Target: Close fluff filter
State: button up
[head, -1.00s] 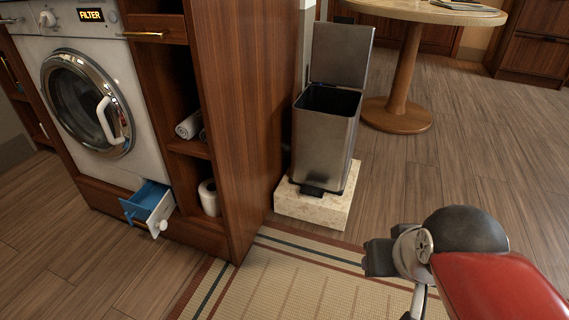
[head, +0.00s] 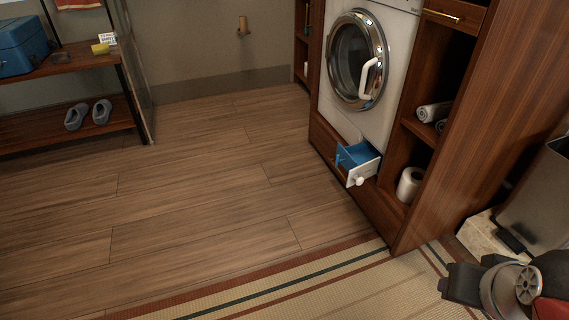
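The fluff filter (head: 361,163) is a small drawer with a white front, a round white knob and a blue inside. It stands pulled out at the lower right of the white washing machine (head: 386,78), whose round door is shut. A blue flap or tab shows at the drawer's left side. Part of my arm (head: 508,287) shows at the lower right corner, well to the right of the drawer and apart from it. My gripper's fingers cannot be made out.
A wooden cabinet (head: 490,120) with rolled towels (head: 433,112) and a paper roll (head: 409,185) stands right of the machine. A steel bin (head: 541,197) on a stone block is at the right edge. A striped rug (head: 330,285) lies in front. The wooden floor at left is clear up to a shelf (head: 70,125).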

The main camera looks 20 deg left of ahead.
aim_at(350, 158)
jog(key=u, duration=0.6)
jog(key=i+j+u, duration=0.15)
jog(key=i+j, duration=0.65)
jog(key=j, duration=0.1)
